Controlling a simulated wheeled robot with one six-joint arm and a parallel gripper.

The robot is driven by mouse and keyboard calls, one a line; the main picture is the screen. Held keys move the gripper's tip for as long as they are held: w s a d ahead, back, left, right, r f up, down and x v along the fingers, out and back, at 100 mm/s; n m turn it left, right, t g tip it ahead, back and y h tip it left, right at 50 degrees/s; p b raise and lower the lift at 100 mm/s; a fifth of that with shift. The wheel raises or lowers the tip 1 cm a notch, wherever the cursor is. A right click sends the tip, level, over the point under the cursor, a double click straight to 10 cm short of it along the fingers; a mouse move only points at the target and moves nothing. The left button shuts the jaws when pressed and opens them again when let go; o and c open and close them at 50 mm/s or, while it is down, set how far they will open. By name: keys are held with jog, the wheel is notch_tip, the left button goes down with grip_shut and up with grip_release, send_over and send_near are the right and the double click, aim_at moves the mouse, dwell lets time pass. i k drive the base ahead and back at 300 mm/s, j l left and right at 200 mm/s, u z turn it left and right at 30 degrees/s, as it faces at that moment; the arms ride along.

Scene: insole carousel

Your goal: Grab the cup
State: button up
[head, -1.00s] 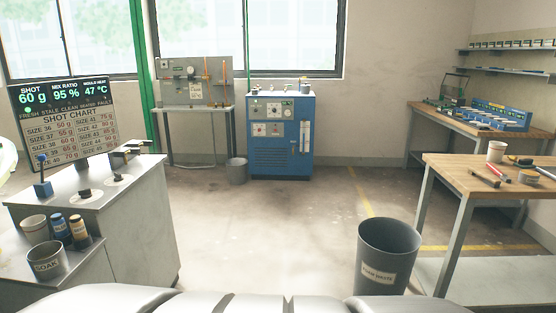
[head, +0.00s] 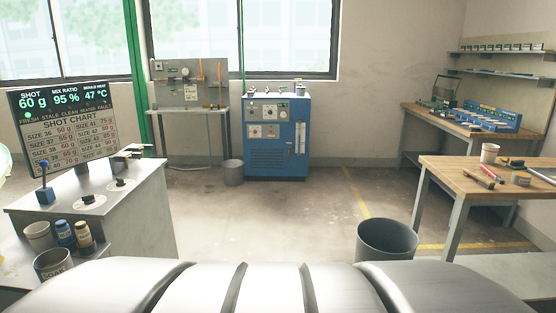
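A pale paper cup (head: 489,153) stands upright near the left part of the wooden table at the right. Another pale cup (head: 38,235) stands on the low bench at the left, beside two small bottles. A grey cup marked SOAK (head: 52,264) stands in front of it, its lower part hidden by my own grey arm at the bottom edge. My gripper is not in view, so whether it is open or shut does not show.
A dark bin (head: 387,239) stands on the floor before the wooden table (head: 452,171). Tools and a tape roll lie near the paper cup. A metal cabinet (head: 130,215) stands left and a blue machine (head: 277,135) at the back. The middle floor is clear.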

aim_at(489, 151)
jog(key=z, duration=1.45)
